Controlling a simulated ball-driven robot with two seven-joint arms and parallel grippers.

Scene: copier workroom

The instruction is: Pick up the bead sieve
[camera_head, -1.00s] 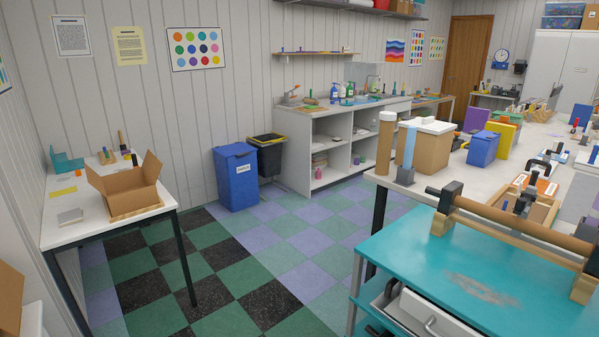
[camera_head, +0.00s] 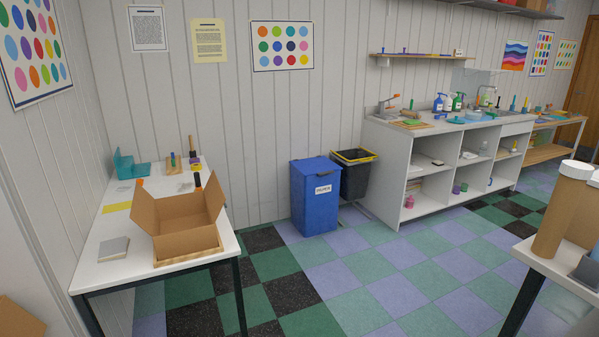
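I cannot make out a bead sieve for certain in the head view. A white table (camera_head: 98,278) at the left bears an open cardboard box (camera_head: 185,241), whose inside is partly hidden by its flaps. A small grey flat block (camera_head: 113,248), a teal angled piece (camera_head: 130,166) and a few small tools (camera_head: 176,163) lie on the same table. Neither of my grippers shows.
A blue bin (camera_head: 316,203) and a black bin with a yellow rim (camera_head: 353,178) stand between the table and the counter. The checkered floor (camera_head: 350,280) in the middle is clear. Another table's corner (camera_head: 535,262) with a brown cylinder (camera_head: 562,215) stands at the right.

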